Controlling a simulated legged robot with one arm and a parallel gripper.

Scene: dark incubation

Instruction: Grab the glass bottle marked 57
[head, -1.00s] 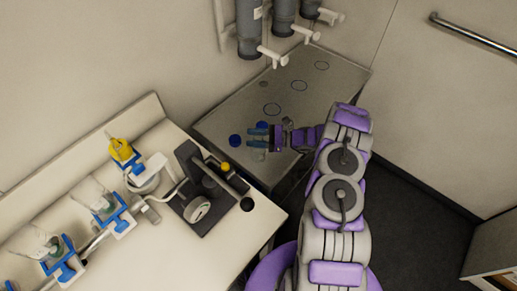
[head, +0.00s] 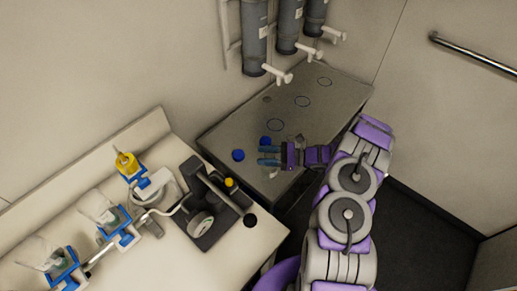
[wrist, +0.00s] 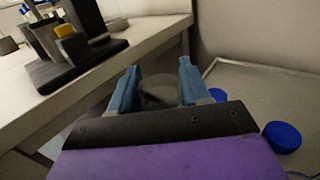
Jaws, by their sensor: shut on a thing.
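My gripper (head: 264,155) is over the near left part of the grey bench, with its blue fingers pointing left. In the wrist view, the two fingers (wrist: 158,72) stand on either side of a faint, clear rounded glass thing (wrist: 158,92), and the gripper is shut on it. This looks like a glass bottle; most of it is hidden and no number 57 can be read. One blue cap (head: 238,155) is just left of the fingers. Another blue cap (head: 265,141) is just behind them. In the wrist view, a blue cap (wrist: 283,137) shows at the right.
The grey bench (head: 335,95) has flat ring marks and free room behind the gripper. Grey cylinders (head: 254,40) with white taps hang above its back. At left, a pale counter (head: 180,262) carries a dark stand (head: 212,238) and blue-clamped glassware. A rail (head: 475,55) is on the right wall.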

